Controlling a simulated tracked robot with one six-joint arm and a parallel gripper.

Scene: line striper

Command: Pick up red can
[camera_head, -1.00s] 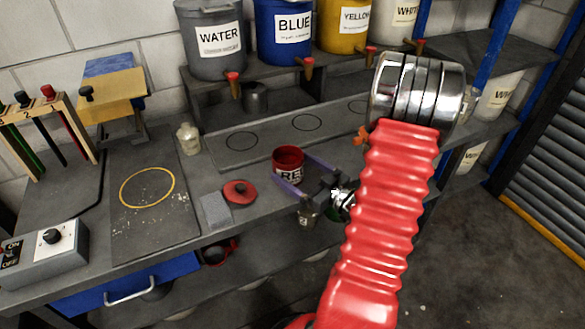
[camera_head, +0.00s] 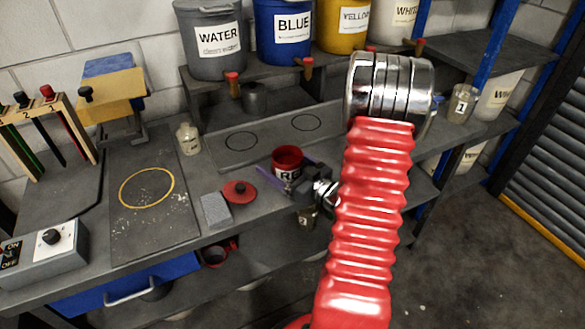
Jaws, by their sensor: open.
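The red can (camera_head: 287,162), open at the top and with a white label reading "RE", stands upright on the grey bench near its front edge. My gripper (camera_head: 288,173) is open, with its purple fingers at the can: one runs along the front-left side, the other shows at the right. The can appears to be between the fingers. Whether they touch it cannot be told. My red ribbed arm covers the bench to the right of the can.
A red lid (camera_head: 240,192) and a grey block (camera_head: 216,210) lie left of the can. A small metal cup marked 2 (camera_head: 306,217) is just below my gripper. A bottle (camera_head: 188,138) stands further left. Buckets, including the grey water bucket (camera_head: 211,38), line the back shelf.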

